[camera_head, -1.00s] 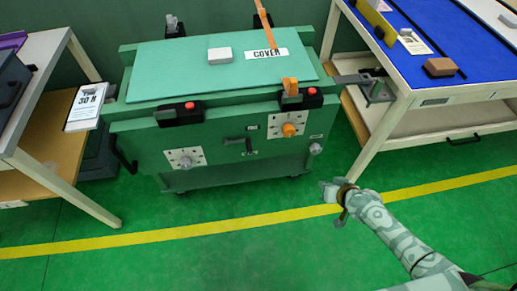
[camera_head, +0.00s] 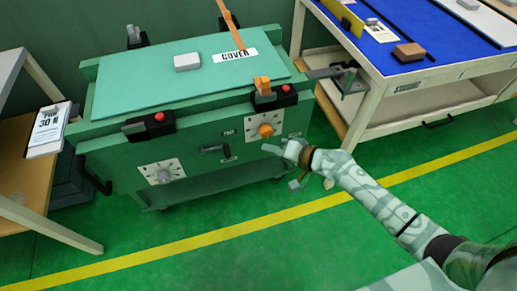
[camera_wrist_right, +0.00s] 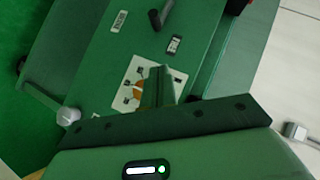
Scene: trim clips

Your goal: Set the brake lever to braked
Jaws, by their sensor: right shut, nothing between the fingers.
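The brake lever appears to be the short dark handle (camera_head: 214,149) on the front of the green cabinet (camera_head: 110,165). It lies nearly level in the head view, between two small labels too small to read; I cannot tell its setting. In the right wrist view the dark handle (camera_wrist_right: 157,18) is near the top edge. My right gripper (camera_head: 268,149) is shut and empty, to the right of the handle and apart from it, just below the orange knob. In the wrist view its shut fingers (camera_wrist_right: 160,86) partly cover the orange dial. My left gripper is not in view.
An orange knob (camera_head: 265,131) and a grey knob (camera_head: 165,174) sit on white dials either side of the handle. Black latches with red buttons (camera_head: 159,117) line the lid's front edge. A blue-topped table (camera_head: 390,58) stands right. Green floor in front is clear.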

